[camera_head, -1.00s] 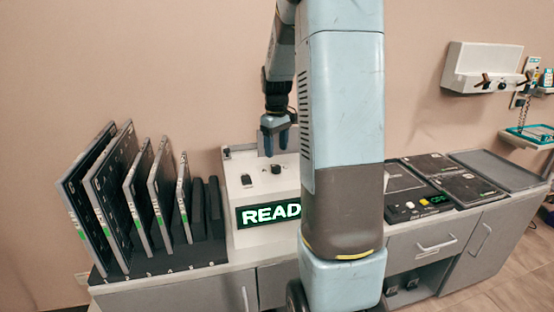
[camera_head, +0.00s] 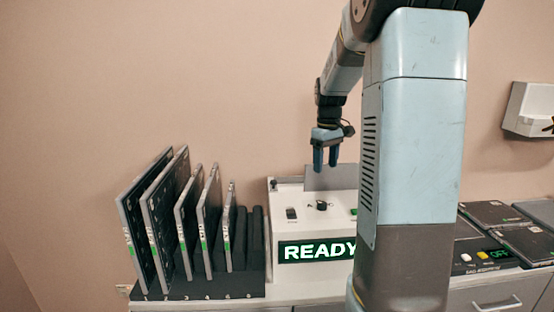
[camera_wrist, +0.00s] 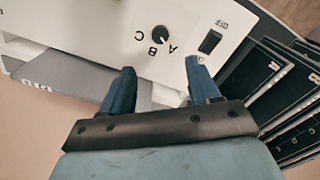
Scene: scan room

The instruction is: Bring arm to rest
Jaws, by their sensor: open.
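My gripper (camera_head: 326,156) is open and empty, pointing down above the back of the white machine (camera_head: 318,215) in the head view. In the wrist view my gripper (camera_wrist: 160,88) shows two blue fingers spread apart over the machine's top panel (camera_wrist: 120,35), with nothing between them. The panel has a black knob (camera_wrist: 159,35) beside the letters A, B and C, and a black switch (camera_wrist: 210,41). The machine's front display (camera_head: 316,251) reads READY in the head view. My upright arm column hides the machine's right end.
A black rack (camera_head: 200,287) with several upright panels (camera_head: 165,220) stands left of the machine. Several flat dark panels (camera_head: 497,214) and a control box with a yellow button (camera_head: 482,254) lie on the counter at right. A white wall unit (camera_head: 530,108) hangs at upper right.

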